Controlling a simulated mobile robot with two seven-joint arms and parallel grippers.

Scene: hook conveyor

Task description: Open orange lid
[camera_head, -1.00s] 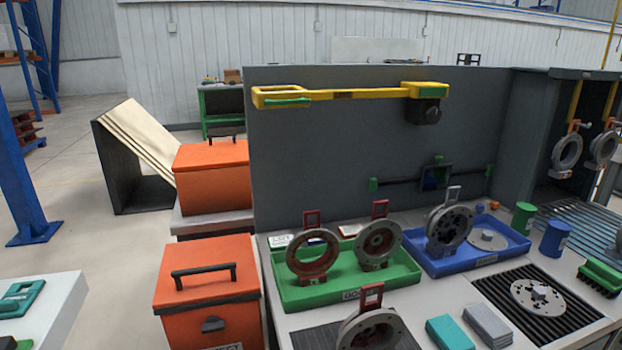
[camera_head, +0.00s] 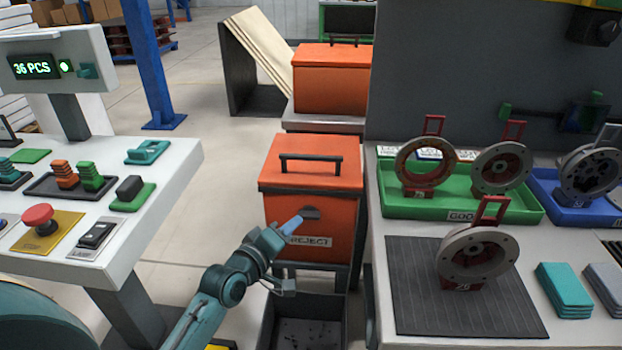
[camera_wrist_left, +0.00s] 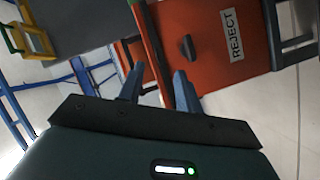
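The near orange box (camera_head: 283,215) has an orange lid (camera_head: 340,178) with a black bar handle (camera_head: 311,160) on top. The lid is shut. A dark latch tab (camera_head: 312,213) sits on the box front above a REJECT label (camera_head: 310,241). In the left wrist view the latch tab (camera_wrist_left: 186,47) and REJECT label (camera_wrist_left: 233,35) show turned sideways. My left gripper (camera_head: 293,253) is open and empty in front of the box, its upper finger overlapping the front near the latch; contact cannot be told. Its spread fingers show in the left wrist view (camera_wrist_left: 157,88). My right gripper is not in view.
A second orange box (camera_head: 325,85) stands behind. A control desk (camera_head: 165,175) with buttons stands left, and a work table (camera_head: 385,255) with trays and metal rings stands right. A dark open bin (camera_head: 275,320) is below the box front. Floor is clear between desk and box.

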